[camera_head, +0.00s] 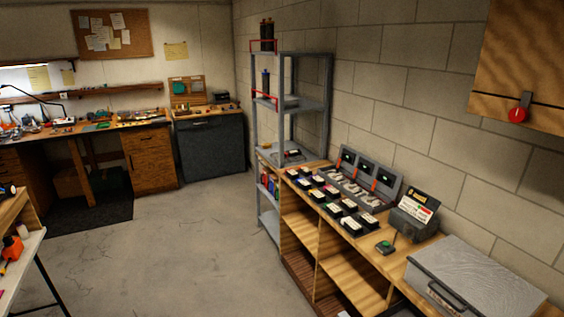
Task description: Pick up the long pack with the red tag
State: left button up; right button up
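Several small dark packs with pale labels (331,208) lie in rows on the wooden bench (404,267) at the right. They are too small for me to tell which one is long or carries a red tag. A grey charger-like unit (384,180) with upright panels and orange-red marks stands behind them against the wall, with more packs in front of its panels. Neither of my grippers is in view.
A grey metal shelf (284,130) stands left of the packs. The concrete floor (190,250) is clear.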

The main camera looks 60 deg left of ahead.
aim_at(287, 154)
jog(key=u, duration=1.85)
jog(key=i+j+u, duration=0.35)
jog(key=i, duration=0.35)
jog(key=i+u, duration=0.4)
jog(key=i, duration=0.25)
jog(key=i+z, duration=0.1)
jog(key=i, duration=0.5)
jog(key=i+j+z, duration=0.1)
jog(key=i, duration=0.5)
jog(key=i+j+z, duration=0.1)
jog(key=i+j, duration=0.15)
jog(key=i, duration=0.35)
